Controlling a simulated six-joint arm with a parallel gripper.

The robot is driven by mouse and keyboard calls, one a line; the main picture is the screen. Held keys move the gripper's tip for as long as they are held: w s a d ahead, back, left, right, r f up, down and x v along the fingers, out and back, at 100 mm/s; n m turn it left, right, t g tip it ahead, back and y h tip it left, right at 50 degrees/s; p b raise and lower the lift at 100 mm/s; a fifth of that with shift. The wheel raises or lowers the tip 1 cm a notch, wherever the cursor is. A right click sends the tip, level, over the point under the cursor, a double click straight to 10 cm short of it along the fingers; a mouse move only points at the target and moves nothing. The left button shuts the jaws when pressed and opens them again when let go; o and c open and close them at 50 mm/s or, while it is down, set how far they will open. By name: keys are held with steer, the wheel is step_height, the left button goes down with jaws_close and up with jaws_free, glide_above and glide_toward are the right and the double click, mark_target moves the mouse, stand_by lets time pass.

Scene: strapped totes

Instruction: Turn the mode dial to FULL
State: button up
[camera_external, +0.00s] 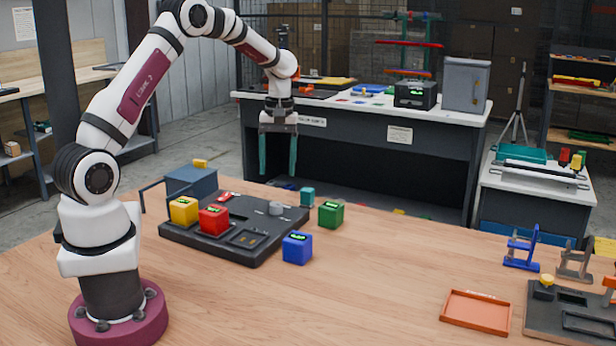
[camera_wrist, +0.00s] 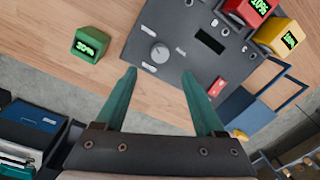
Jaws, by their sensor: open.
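The mode dial (camera_wrist: 160,52) is a round grey knob with a pale pointer line, on the dark grey panel (camera_wrist: 187,30). Pale labels lie on the panel around it, too small to read. In the external view the dial (camera_external: 275,208) stands at the back right part of the panel (camera_external: 215,246). My gripper (camera_external: 278,172) hangs pointing down above the table's far side, beyond and above the panel. Its two teal fingers are apart with nothing between them. In the wrist view the gripper (camera_wrist: 160,85) has its fingertips short of the dial, with the dial ahead between them.
A yellow block (camera_external: 184,210) and a red block (camera_external: 214,219) with displays sit on the panel. A blue-grey box (camera_external: 191,181) is behind. An orange tray (camera_external: 475,312) lies right; the table between is clear.

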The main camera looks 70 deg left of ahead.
mark_target(276, 204)
steer(key=f, duration=0.9)
steer(key=shift+s+f, duration=0.15)
steer(key=shift+s, duration=0.1)
jaws_close()
